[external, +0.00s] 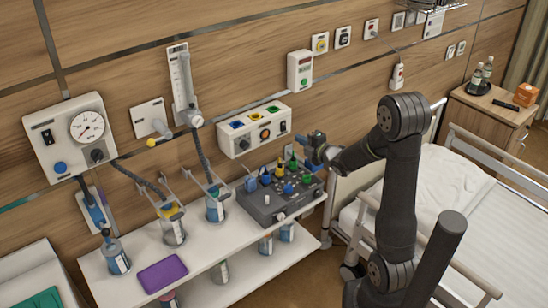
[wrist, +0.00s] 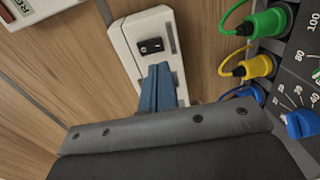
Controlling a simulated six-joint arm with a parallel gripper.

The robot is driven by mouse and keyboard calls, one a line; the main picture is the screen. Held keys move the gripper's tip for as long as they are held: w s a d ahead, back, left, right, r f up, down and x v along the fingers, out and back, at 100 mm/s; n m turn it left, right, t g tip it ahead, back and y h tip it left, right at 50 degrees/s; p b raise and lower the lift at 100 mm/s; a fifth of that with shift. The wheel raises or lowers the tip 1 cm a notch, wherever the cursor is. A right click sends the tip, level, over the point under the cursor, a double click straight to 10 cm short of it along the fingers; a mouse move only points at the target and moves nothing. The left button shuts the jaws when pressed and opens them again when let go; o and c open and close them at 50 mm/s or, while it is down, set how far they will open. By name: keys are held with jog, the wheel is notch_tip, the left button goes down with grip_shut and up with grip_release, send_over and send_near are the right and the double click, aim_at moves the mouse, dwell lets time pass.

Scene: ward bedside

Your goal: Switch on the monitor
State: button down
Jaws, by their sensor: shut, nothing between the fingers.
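The grey console with knobs and coloured plugs (external: 262,208), which I take to be the monitor, stands on the white shelf below the wall panels. Part of its dial face (wrist: 297,75) shows at the right of the wrist view. A white wall plate with a black rocker switch (wrist: 151,46) is ahead of my gripper in the wrist view. My gripper (external: 304,142) is over the console's right back side, close to the wall. Its blue fingers (wrist: 159,72) are shut and empty, overlapping the lower part of the plate. Whether they touch it I cannot tell.
Green (wrist: 268,22) and yellow (wrist: 257,66) plugs with cables stick out just right of my fingers. Bottles and a purple tray (external: 162,274) are on the shelf. A bed with side rails (external: 470,215) stands to the right. A white control box (external: 301,70) hangs higher on the wall.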

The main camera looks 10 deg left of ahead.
jog(key=x, duration=0.6)
jog(key=shift+w+a, duration=0.2)
jog(key=shift+w, duration=0.05)
jog(key=shift+w+a+f, duration=0.1)
jog(key=shift+a, duration=0.05)
jog(key=f+v, duration=0.3)
jog(key=v, duration=1)
jog(key=shift+s+d, duration=0.4)
jog(key=shift+f, duration=0.15)
send_near(284, 131)
jog(key=x, duration=0.3)
jog(key=v, duration=0.7)
